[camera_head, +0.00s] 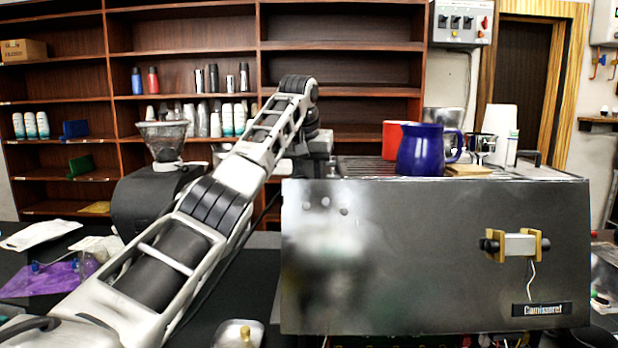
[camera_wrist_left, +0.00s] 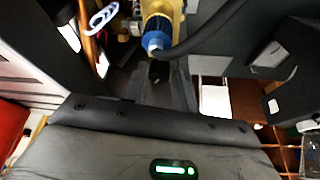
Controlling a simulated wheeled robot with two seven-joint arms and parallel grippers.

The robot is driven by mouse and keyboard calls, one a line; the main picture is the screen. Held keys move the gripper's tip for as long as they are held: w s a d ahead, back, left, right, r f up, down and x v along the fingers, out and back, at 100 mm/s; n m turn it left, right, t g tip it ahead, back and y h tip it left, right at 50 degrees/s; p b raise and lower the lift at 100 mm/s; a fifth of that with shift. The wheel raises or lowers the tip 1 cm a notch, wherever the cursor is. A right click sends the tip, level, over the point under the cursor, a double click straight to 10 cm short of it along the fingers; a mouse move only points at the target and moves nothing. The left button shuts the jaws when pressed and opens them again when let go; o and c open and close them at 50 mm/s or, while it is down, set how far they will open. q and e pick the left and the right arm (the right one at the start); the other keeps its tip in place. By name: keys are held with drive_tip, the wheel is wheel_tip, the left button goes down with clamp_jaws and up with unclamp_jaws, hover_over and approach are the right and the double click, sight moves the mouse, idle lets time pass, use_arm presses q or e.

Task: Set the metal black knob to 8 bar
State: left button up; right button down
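In the left wrist view a small black knob (camera_wrist_left: 158,72) sits below a blue fitting (camera_wrist_left: 157,38) on a brass-coloured body (camera_wrist_left: 165,8). My left gripper (camera_wrist_left: 158,88) points at the knob, with dark fingers around or just in front of it. The picture is too dark to tell contact or finger gap. No pressure reading can be made out. In the head view my left arm reaches over to the back left of the steel brewer (camera_head: 430,255); the left gripper and the black knob are hidden there. My right gripper is in neither view.
A blue pitcher (camera_head: 420,150), a red container (camera_head: 394,140) and white cups (camera_head: 499,125) stand on the brewer's top. A coffee grinder (camera_head: 165,140) stands left of my arm. In the wrist view a dark hose (camera_wrist_left: 208,38) curves close beside the fitting.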

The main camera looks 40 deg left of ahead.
use_arm(q)
drive_tip(key=shift+w+f, duration=0.1)
drive_tip(key=shift+f, duration=0.3)
clamp_jaws()
drive_tip(key=c, duration=0.6)
unclamp_jaws()
drive_tip(key=m, duration=0.1)
drive_tip(key=m+h, duration=0.1)
drive_tip(key=m, duration=0.2)
drive_tip(key=shift+a+t, duration=0.25)
drive_tip(key=shift+t, duration=0.05)
drive_tip(key=shift+d+r+m+h, duration=0.1)
drive_tip(key=shift+r+m+h, duration=0.1)
drive_tip(key=shift+m+h, duration=0.35)
drive_tip(key=o, duration=0.9)
drive_tip(key=shift+c, duration=0.2)
drive_tip(key=shift+o, duration=0.9)
drive_tip(key=shift+s+d+r, duration=0.15)
drive_tip(key=shift+s+r, duration=0.05)
